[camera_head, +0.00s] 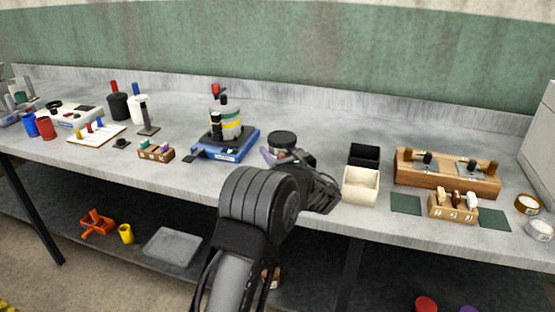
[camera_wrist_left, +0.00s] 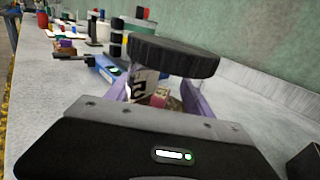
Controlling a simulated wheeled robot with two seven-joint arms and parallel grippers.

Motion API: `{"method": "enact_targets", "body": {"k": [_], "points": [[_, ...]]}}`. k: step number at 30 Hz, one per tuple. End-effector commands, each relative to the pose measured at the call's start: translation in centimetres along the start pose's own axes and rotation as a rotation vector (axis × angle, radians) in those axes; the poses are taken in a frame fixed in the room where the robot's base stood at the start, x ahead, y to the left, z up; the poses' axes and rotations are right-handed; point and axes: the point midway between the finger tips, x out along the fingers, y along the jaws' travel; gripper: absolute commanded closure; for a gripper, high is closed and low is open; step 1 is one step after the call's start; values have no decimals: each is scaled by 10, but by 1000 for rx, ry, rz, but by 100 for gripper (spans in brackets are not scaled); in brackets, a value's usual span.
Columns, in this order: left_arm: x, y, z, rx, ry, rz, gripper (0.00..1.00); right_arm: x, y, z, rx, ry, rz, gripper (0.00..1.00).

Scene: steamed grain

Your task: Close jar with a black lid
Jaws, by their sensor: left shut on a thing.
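The black lid (camera_head: 282,138) shows as a dark disc near the middle of the bench in the head view. In the left wrist view the black lid (camera_wrist_left: 172,57) is large and lies over the jar (camera_wrist_left: 143,84), which carries a white label with a "2" and has reddish and brown contents. My left gripper (camera_wrist_left: 158,95) has its purple fingers on either side of the jar, below the lid, and is shut on the jar. In the head view my own arm hides most of the jar and the left gripper (camera_head: 287,158). I cannot tell how firmly the lid is seated. My right gripper is not in view.
A blue scale (camera_head: 240,150) with a banded container stands to the left. The bench behind the lid is clear.

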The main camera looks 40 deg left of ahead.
Motion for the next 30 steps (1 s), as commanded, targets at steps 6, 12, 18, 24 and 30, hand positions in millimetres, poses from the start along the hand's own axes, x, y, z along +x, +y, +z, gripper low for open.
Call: {"method": "enact_targets", "body": {"k": [6, 12, 18, 24, 30], "points": [[0, 0, 44, -5, -3, 0, 96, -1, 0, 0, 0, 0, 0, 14], [0, 0, 66, -2, -2, 0, 96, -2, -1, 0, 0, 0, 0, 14], [0, 0, 68, -1, -1, 0, 96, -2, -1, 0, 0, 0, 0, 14], [0, 0, 68, -1, -1, 0, 96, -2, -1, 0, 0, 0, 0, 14], [0, 0, 68, -1, -2, 0, 96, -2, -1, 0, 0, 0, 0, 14]]}}
